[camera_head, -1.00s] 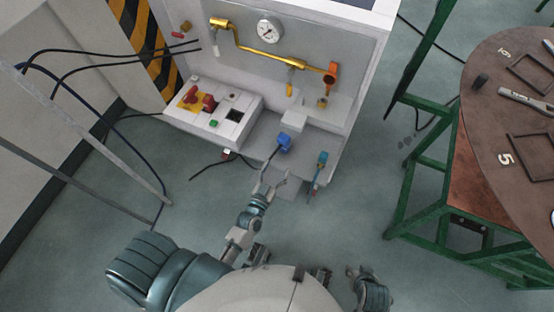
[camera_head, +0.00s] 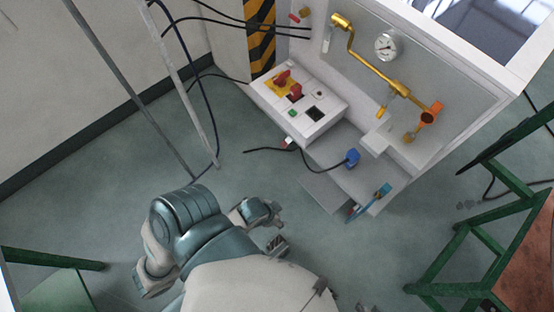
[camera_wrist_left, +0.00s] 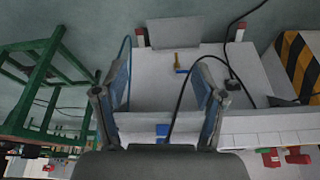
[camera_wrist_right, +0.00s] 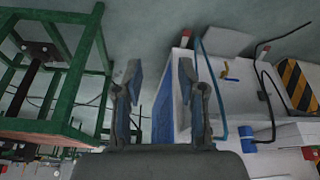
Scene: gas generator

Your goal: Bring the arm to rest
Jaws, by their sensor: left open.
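My left arm is folded close to my body in the head view. Its gripper (camera_head: 270,212) is in front of my torso, apart from the generator. In the left wrist view the left gripper (camera_wrist_left: 162,82) has its fingers spread with nothing between them. In the right wrist view the right gripper (camera_wrist_right: 159,75) also has its fingers apart and empty. In the head view only a small piece of what may be the right arm shows at the bottom edge. The gas generator (camera_head: 365,65) stands ahead, with a blue plug (camera_head: 352,157) on its lower ledge.
The generator carries a control box (camera_head: 312,112) with red switches, a gauge (camera_head: 388,46) and a yellow pipe (camera_head: 372,66). A blue-handled part (camera_head: 375,198) is at its front corner. A green-framed table (camera_head: 480,235) is at the right.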

